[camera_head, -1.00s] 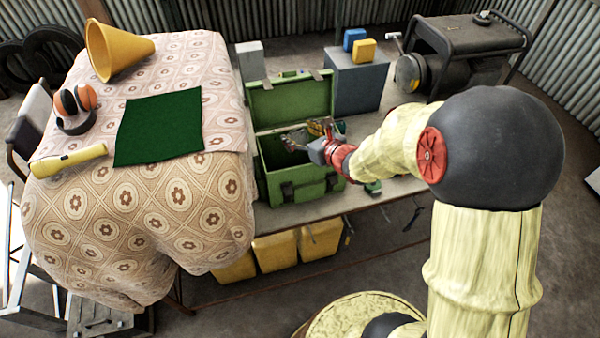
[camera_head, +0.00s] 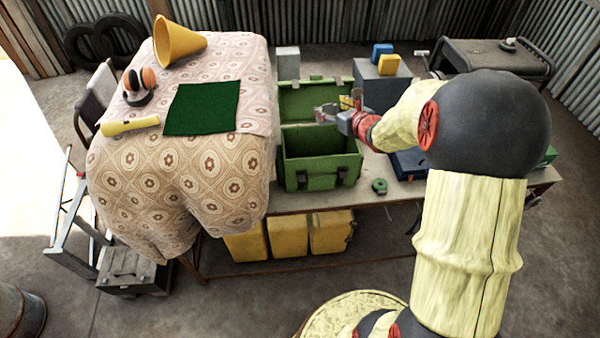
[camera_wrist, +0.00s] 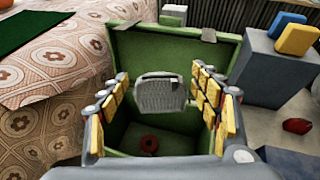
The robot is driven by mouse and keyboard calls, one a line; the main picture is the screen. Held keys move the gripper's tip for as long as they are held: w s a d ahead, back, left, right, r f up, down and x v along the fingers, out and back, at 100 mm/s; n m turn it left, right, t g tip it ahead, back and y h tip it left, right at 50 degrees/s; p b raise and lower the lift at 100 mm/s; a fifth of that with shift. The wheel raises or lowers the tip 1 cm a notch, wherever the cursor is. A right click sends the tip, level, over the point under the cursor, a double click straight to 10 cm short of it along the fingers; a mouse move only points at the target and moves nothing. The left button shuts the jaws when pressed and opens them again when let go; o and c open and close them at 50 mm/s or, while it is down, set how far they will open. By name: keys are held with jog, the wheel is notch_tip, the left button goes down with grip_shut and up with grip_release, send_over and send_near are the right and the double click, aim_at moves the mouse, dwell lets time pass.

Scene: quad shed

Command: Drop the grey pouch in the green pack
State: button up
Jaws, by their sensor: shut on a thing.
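The green pack (camera_head: 322,178) is a box-like case on the bench with its lid (camera_head: 300,103) standing open at the back. It also shows in the wrist view (camera_wrist: 238,60), where its inside is dark green and holds a small red ring-like thing (camera_wrist: 149,145). My gripper (camera_head: 328,113) is above the pack's opening, in front of the lid. In the wrist view its yellow-padded fingers (camera_wrist: 163,95) are on either side of the grey pouch (camera_wrist: 160,93), which it holds over the opening.
A patterned cloth (camera_head: 200,185) covers the table at left, with a dark green mat (camera_head: 202,108), ear defenders (camera_head: 138,85), a yellow torch (camera_head: 130,126) and a yellow funnel (camera_head: 178,40). Right of the pack are a grey block (camera_head: 375,92), a blue case (camera_head: 408,165) and a green tape roll (camera_head: 379,186).

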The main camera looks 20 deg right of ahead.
jog(key=shift+a+f, duration=0.2)
jog(key=shift+w+d+f+b, duration=0.15)
jog(key=shift+f+b, duration=0.15)
jog(key=shift+f, duration=0.2)
jog(key=shift+f+b, duration=1.5)
jog(key=shift+f, duration=1)
jog(key=o, duration=1.2)
jog(key=shift+o, duration=0.2)
jog(key=v, duration=1.2)
